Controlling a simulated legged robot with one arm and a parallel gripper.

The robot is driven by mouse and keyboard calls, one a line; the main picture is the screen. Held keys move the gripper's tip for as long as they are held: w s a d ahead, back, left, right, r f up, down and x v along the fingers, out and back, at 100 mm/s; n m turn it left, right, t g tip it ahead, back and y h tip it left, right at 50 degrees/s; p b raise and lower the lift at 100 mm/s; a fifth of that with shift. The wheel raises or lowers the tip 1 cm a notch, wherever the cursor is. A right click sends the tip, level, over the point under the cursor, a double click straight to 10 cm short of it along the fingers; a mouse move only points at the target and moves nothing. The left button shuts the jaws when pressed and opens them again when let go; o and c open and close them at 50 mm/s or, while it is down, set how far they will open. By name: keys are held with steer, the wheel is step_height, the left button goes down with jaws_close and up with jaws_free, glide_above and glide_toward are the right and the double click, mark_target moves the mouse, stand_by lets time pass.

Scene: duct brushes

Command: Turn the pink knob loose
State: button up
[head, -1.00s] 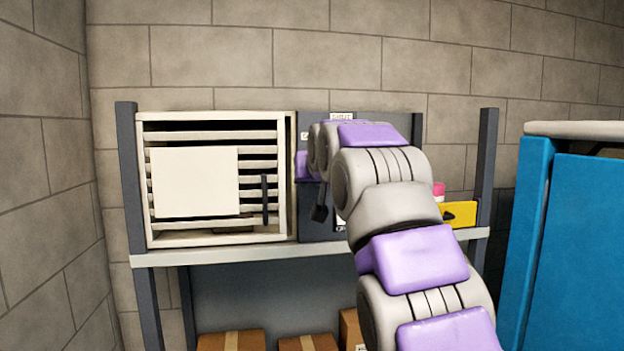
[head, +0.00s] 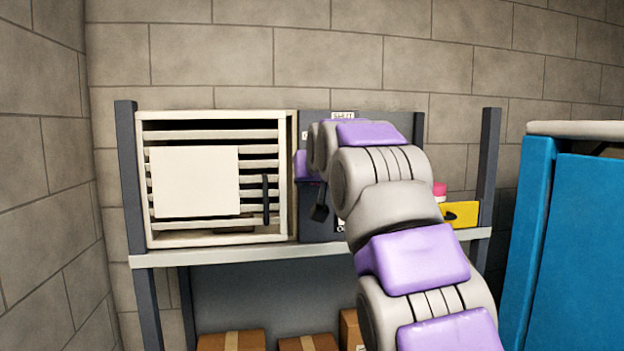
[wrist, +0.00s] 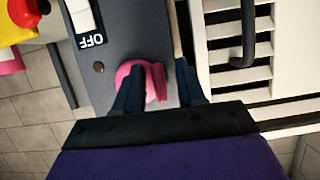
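The pink knob (wrist: 155,82) sits on the face of a dark grey panel in the wrist view. My gripper (wrist: 158,88) has its two dark fingers apart, one on each side of the knob's raised grip. The left finger covers part of the knob's round base. A gap shows between the grip and the right finger, so the fingers are not closed on it. In the head view the dark panel (head: 316,118) stands on the shelf beside the louvred vent.
A white switch with an OFF label (wrist: 92,41) is on the panel near the knob. The louvred vent (head: 288,180) carries a cream plate (head: 195,182) and a black handle (head: 265,200). A yellow box (head: 462,213) stands right of the arm. A blue cabinet (head: 585,240) is far right.

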steer(key=b+v, duration=0.2)
steer(key=v, duration=1.5)
steer(key=shift+f+b, duration=0.2)
steer(key=shift+b, duration=0.15)
steer(key=shift+d, duration=0.1)
steer(key=s+d+f+m+g+h+b, duration=0.1)
steer(key=s+d+f+g+b, duration=0.2)
steer(key=f, duration=1)
steer(key=s+d+f+g+h+b, duration=0.1)
steer(key=s+d+f+g+b, duration=0.2)
steer(key=f, duration=0.9)
steer(key=s+d+f+m+g+h+b, duration=0.1)
steer(key=d+f+b, duration=0.35)
steer(key=f, duration=0.85)
steer(key=s+d+f+g+b, duration=0.1)
steer(key=s+f+g+b, duration=0.1)
steer(key=s+f, duration=0.7)
steer(key=s+d+f+g+b, duration=0.2)
steer(key=s+f+b, duration=0.3)
steer(key=s+f, duration=0.4)
steer(key=s+d+f+m+g+b, duration=0.1)
steer(key=s+f+g+b, duration=0.2)
steer(key=s+f, duration=0.7)
step_height(320, 180, down, 8)
steer(key=shift+d+f+g+h, duration=0.1)
steer(key=shift+d+g+h, duration=0.15)
steer(key=shift+g+h, duration=0.05)
steer(key=shift+w, duration=0.1)
